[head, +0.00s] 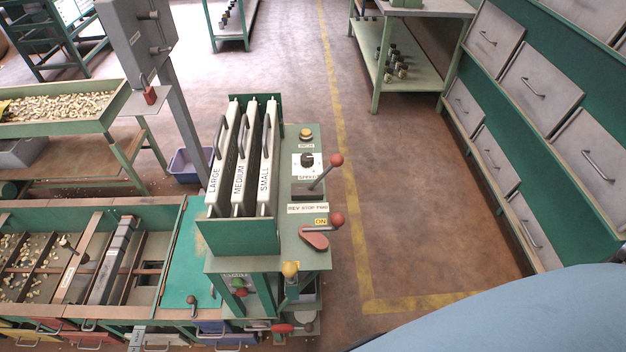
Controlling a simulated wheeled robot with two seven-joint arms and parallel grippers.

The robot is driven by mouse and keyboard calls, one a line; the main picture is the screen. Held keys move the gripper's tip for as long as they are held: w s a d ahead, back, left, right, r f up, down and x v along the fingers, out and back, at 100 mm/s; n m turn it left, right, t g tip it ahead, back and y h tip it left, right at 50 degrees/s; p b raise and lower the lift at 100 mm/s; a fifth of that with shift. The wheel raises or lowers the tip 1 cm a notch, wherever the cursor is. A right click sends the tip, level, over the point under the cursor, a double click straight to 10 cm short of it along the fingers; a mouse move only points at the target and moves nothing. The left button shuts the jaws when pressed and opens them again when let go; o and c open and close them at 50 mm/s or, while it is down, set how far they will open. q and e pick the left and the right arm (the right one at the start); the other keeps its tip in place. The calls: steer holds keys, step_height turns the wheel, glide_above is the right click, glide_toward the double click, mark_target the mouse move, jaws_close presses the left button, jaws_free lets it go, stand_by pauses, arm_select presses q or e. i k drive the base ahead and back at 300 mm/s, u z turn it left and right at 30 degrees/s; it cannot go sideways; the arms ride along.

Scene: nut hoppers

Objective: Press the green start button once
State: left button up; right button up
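A small green button (238,282) sits on the front of the machine stand, below the green control top. A red button (240,292) is just below it. Both are small and partly shaded, and the label by them is too small to read. Neither of my grippers is in the head view, and nothing of mine touches the button.
The control top (318,262) carries a yellow button (306,133), a speed knob (307,160) and two red-ball levers (336,160). A yellow-knobbed lever (290,270) stands right of the green button. Screens (240,205) fill the rack.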

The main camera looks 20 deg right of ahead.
mark_target(237, 283)
steer(key=z, duration=1.8)
steer(key=k, duration=0.65)
steer(key=u, duration=1.15)
steer(key=i, duration=0.45)
steer(key=z, duration=0.1)
